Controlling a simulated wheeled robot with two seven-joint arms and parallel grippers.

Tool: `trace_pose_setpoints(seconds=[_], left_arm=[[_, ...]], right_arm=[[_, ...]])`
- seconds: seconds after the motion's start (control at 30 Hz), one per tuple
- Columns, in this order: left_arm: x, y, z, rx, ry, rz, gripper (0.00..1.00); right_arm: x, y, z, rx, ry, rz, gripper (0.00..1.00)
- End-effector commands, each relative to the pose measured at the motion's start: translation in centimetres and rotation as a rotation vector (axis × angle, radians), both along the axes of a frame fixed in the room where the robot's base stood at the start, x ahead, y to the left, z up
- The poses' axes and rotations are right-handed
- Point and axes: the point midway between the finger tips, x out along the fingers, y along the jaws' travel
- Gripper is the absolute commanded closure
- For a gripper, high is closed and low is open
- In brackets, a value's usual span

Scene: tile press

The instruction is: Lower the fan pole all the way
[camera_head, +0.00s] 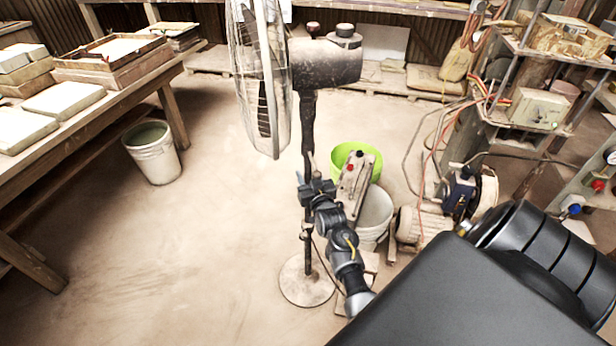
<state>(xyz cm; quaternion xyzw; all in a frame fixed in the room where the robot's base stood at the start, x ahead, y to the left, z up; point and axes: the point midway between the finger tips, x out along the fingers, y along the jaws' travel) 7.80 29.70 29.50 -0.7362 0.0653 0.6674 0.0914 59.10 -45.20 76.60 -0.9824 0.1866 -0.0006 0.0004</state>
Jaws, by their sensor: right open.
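The standing fan is dusty, with a wire cage (262,85) seen almost edge-on and a motor housing (327,63) to its right. Its dark pole (308,125) runs down to a round base (306,284) on the floor. The fan stands upright. My right gripper (312,186) is open at the pole, about midway between motor and base. I cannot tell whether its fingers touch the pole. A control box (355,178) with a red button is just right of the gripper. My left gripper is not in view.
A green bucket (368,155) and a white bucket (374,212) stand close right of the pole. A wooden table (150,70) with tile stacks is at left, with a grey bucket (153,152) near it. Machinery with hoses (470,190) fills the right. Floor left of the fan is clear.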

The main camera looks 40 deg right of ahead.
Motion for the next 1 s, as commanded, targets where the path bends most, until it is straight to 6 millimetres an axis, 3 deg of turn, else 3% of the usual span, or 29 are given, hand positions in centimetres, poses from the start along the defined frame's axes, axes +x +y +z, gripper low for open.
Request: trace_pose_setpoints(seconds=[0.13, 0.4, 0.73, 1.0], left_arm=[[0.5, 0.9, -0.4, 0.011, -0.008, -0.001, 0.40], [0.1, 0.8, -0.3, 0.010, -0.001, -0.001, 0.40], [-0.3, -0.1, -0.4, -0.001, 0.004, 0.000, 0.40], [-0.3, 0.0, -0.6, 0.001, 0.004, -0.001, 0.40]], right_arm=[[0.7, -0.3, -0.1, 0.000, 0.001, 0.000, 0.58], [0.8, -0.3, 0.0, 0.001, 0.002, 0.000, 0.58], [0.8, -0.3, 0.0, 0.000, 0.001, 0.000, 1.00], [0.9, -0.2, -0.2, 0.001, 0.002, 0.003, 1.00]])
